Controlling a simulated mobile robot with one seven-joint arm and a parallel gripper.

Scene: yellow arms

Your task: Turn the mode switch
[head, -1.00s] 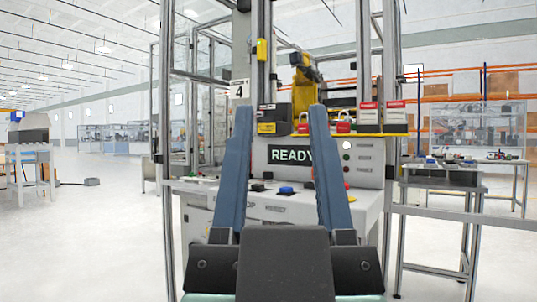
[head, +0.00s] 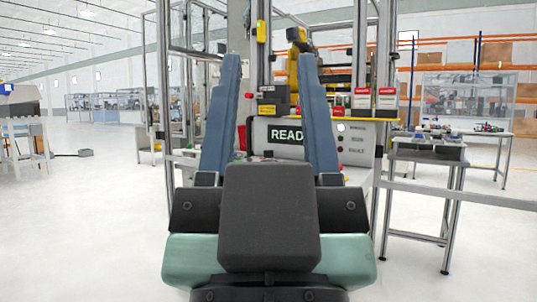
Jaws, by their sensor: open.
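My gripper (head: 267,75) stands in front of the camera with its two long blue fingers wide apart and nothing between them. Small indicator lights (head: 341,127) sit to the right of the display.
Metal frame posts (head: 384,90) rise around the console. A yellow robot arm (head: 298,45) stands behind it. A side table (head: 428,160) is at the right, and a white workbench (head: 25,145) is at the far left.

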